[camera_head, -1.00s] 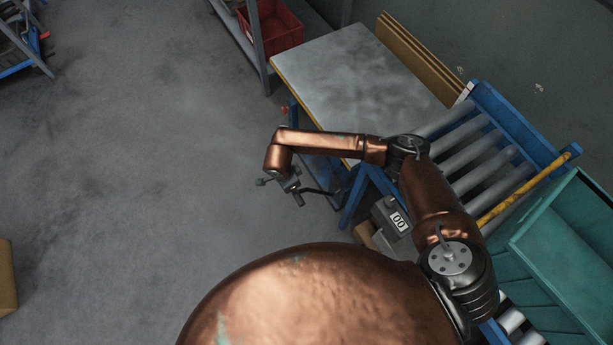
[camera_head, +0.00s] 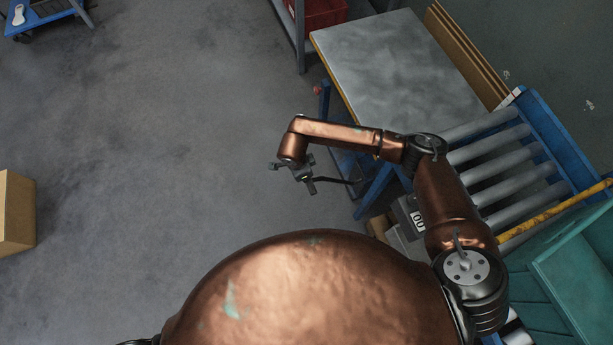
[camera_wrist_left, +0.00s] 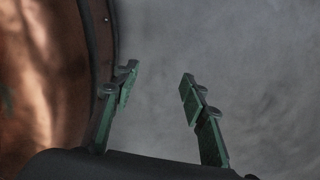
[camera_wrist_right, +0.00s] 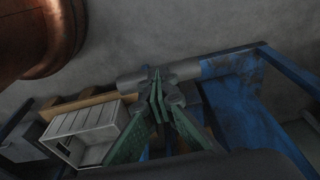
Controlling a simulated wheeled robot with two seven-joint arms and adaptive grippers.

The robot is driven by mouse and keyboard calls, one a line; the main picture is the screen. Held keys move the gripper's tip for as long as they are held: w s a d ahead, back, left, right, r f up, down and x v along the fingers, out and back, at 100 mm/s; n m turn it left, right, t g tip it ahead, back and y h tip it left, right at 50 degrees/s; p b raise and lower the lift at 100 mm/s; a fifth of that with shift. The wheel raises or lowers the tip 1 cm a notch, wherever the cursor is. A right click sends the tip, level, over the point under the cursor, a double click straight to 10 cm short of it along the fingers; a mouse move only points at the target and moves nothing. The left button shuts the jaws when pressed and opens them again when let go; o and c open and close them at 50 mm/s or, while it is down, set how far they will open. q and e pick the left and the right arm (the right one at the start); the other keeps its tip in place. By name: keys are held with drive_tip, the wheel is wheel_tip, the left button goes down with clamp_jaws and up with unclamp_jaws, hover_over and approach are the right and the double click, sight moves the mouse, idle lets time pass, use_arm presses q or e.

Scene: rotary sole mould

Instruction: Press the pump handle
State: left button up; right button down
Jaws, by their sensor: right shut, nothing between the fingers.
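My right gripper (camera_head: 306,176) hangs at the end of the copper arm, left of the blue-framed table. In the right wrist view its green fingers (camera_wrist_right: 157,92) are shut with nothing between them. A grey cylinder (camera_wrist_right: 135,80) and blue frame bars (camera_wrist_right: 235,90) lie behind the fingers; I cannot tell whether they touch. A thin dark rod (camera_head: 340,181) shows beside the gripper in the head view; I cannot tell if it is the pump handle. No pump handle is clearly recognisable. My left gripper (camera_wrist_left: 160,80) is open and empty over grey floor, beside my copper body.
A grey-topped table (camera_head: 395,65) and a roller conveyor (camera_head: 510,165) stand at the right. A grey unit with a 00 label (camera_head: 409,212) is below my right arm. A teal crate (camera_head: 575,275) is lower right, a cardboard box (camera_head: 16,212) far left. Floor between is clear.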

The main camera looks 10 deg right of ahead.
use_arm(q)
drive_tip(key=r+p, duration=0.1)
drive_tip(key=p, duration=0.1)
drive_tip(key=s+r+p, duration=0.1)
drive_tip(key=r+p, duration=0.2)
drive_tip(key=shift+s+a+r+p, duration=0.1)
drive_tip(key=shift+s+a+p, duration=0.15)
drive_tip(key=shift+s+p, duration=0.1)
use_arm(e)
drive_tip(key=a+r, duration=0.3)
drive_tip(key=r, duration=0.6)
drive_tip(key=shift+s+r, duration=0.25)
drive_tip(key=shift+a, duration=0.1)
